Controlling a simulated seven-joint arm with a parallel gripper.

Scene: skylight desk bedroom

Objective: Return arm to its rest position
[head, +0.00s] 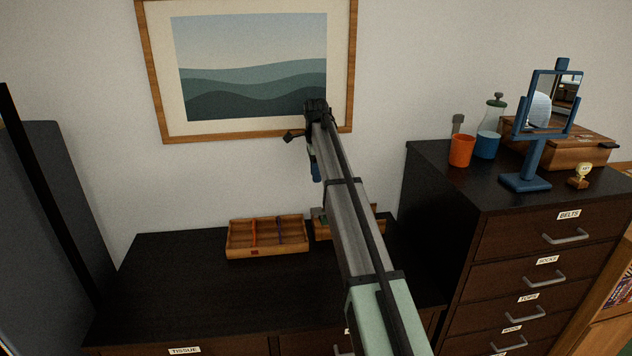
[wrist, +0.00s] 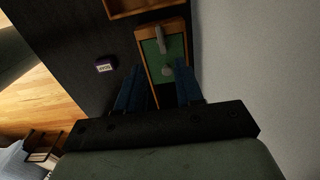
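My arm reaches up from the lower right of the head view, over the dark low dresser (head: 180,285). My gripper (head: 316,172) hangs pointing down in front of the wall, near the framed picture's lower right, above the dresser top. In the wrist view its two blue fingers (wrist: 159,88) stand apart, with nothing seen gripped between them. Below and beyond them is a narrow wooden tray with a green lining (wrist: 151,62), holding small grey items. In the head view my arm hides most of this tray (head: 322,233).
A compartmented wooden tray (head: 268,250) sits left of my arm. The dresser's left top is clear. A taller drawer cabinet (head: 440,165) at right bears an orange cup (head: 461,151), a blue mirror (head: 535,150), a bottle (head: 489,140) and a wooden box (head: 590,152). A framed picture (head: 250,70) hangs behind.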

